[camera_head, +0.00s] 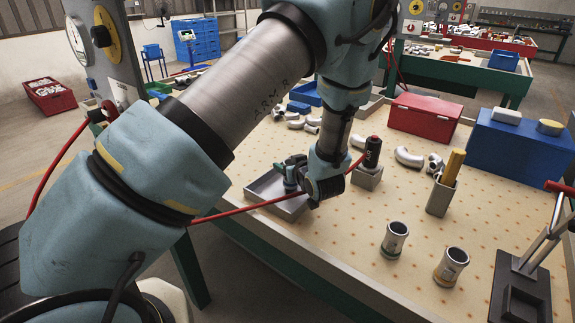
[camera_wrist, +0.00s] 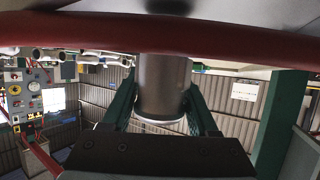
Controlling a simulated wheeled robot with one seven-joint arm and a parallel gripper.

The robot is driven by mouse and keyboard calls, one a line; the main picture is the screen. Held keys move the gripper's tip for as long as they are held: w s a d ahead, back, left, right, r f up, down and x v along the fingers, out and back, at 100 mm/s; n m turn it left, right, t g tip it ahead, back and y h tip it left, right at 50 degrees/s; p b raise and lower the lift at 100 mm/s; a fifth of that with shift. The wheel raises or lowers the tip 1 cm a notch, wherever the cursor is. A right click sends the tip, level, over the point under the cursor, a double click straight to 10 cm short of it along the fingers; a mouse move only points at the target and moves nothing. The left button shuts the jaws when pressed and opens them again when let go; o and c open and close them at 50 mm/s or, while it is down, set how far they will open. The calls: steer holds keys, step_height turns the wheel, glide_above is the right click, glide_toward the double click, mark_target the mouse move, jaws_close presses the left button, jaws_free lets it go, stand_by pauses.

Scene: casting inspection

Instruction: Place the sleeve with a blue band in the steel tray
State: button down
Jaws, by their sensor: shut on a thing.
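My gripper (camera_head: 293,174) is low over the steel tray (camera_head: 291,209), an open, shallow grey tray at the left edge of the workbench. In the wrist view my gripper (camera_wrist: 162,108) is shut on a smooth metal sleeve (camera_wrist: 163,80) with a pale rim, its green fingers on either side. No blue band shows on the part of the held sleeve in view. In the head view the sleeve is mostly hidden by the gripper, so I cannot tell whether it touches the tray.
A grey block (camera_head: 367,177) with a dark red-topped cylinder stands just right of the tray. Beyond are pipe elbows (camera_head: 408,157), a red box (camera_head: 425,117) and a blue box (camera_head: 520,150). A holder (camera_head: 440,197) and a black stand (camera_head: 520,290) are on the right. A red cable crosses near my gripper.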

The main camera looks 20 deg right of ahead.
steer(key=shift+f, duration=0.2)
steer(key=shift+f, duration=0.15)
steer(key=shift+c, duration=0.8)
jaws_free()
steer(key=shift+r, duration=0.25)
steer(key=b+v, duration=0.2)
steer(key=v, duration=1)
steer(key=shift+f, duration=0.1)
